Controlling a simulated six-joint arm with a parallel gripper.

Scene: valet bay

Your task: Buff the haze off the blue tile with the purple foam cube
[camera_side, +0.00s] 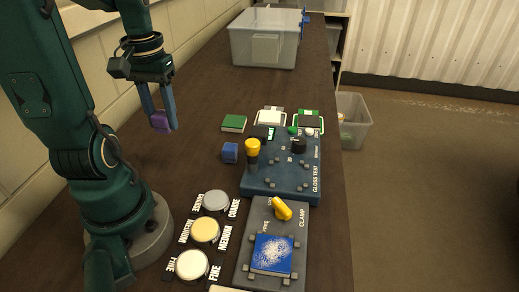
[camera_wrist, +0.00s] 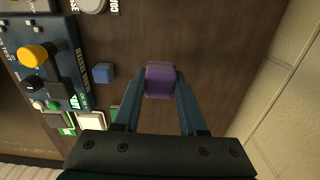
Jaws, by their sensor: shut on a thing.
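The purple foam cube (camera_side: 160,121) is held between the fingertips of my gripper (camera_side: 163,124), raised above the table at the left. In the wrist view the purple cube (camera_wrist: 161,79) sits between the two blue-grey fingers of my gripper (camera_wrist: 160,85). The blue tile (camera_side: 272,254) lies in the clamp fixture (camera_side: 252,227) at the front, with a speckled white haze over much of its top. The clamp's yellow lever (camera_side: 283,209) is above the tile in the picture. My gripper is well apart from the tile, which is not seen in the wrist view.
Three round pots, coarse (camera_side: 215,201), medium (camera_side: 206,230) and fine (camera_side: 192,265), stand left of the clamp. The gloss test panel (camera_side: 283,166) is behind it. A blue cube (camera_side: 230,153) and a green block (camera_side: 234,123) lie nearby. A clear bin (camera_side: 265,40) stands far back.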

